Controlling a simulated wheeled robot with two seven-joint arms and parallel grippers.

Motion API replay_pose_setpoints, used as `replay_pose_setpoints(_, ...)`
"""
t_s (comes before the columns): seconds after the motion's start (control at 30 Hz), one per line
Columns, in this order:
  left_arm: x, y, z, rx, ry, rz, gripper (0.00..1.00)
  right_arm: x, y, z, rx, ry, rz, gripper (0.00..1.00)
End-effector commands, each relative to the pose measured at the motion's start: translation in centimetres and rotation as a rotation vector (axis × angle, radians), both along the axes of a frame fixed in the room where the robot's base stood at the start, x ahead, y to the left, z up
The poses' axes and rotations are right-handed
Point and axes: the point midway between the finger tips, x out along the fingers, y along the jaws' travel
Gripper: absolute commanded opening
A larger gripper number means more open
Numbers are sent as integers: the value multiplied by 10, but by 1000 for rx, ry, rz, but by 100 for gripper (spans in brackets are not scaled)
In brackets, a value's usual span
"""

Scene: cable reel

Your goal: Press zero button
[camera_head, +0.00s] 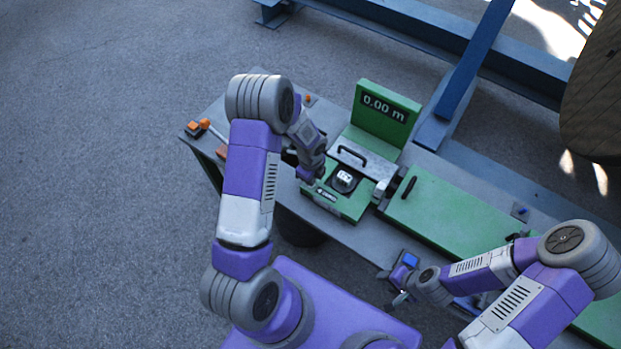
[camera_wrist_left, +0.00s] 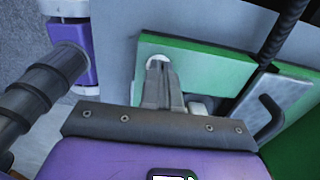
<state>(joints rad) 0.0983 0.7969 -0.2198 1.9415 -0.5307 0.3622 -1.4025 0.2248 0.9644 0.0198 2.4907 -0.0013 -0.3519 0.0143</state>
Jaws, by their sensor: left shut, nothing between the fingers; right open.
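The green counter unit (camera_head: 350,209) sits on the grey bench, with its upright display (camera_head: 385,108) reading 0.00 m. My left gripper (camera_head: 306,177) is over the left front part of the unit. In the left wrist view its fingers (camera_wrist_left: 159,72) are shut and empty, with their tips over the green panel (camera_wrist_left: 205,67). A pale round spot (camera_wrist_left: 157,61), perhaps the zero button, shows right at the tips; I cannot tell if they touch it. No other button stands out clearly. My right gripper (camera_head: 400,297) is open and empty near the bench's front edge.
A long green cover (camera_head: 450,213) lies to the right. Orange-topped parts (camera_head: 205,124) are at the bench's left end. A black cable (camera_wrist_left: 287,25) crosses the wrist view.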

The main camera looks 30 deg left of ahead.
Motion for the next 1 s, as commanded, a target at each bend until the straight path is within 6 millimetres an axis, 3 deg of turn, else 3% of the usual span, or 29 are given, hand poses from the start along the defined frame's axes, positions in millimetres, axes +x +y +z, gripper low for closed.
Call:
replay_pose_setpoints(0.07, -8, -1, -8, -2, 20, 1, 0, 0, 0, -1, 0, 0, 0, 43)
replay_pose_setpoints(0.23, -8, -2, 9, -2, 18, -1, 0, 0, 0, 11, 0, 0, 0, 43)
replay_pose_setpoints(0.43, -4, -4, 52, 1, -1, -5, 0, 0, 0, 36, 0, 0, 0, 43)
replay_pose_setpoints(0.7, -2, -4, 110, 2, -6, -4, 0, 0, 0, 32, 0, 0, 0, 43)
replay_pose_setpoints(1.0, -3, -4, 141, 2, -4, -5, 0, 0, 0, 34, 0, 0, 0, 43)
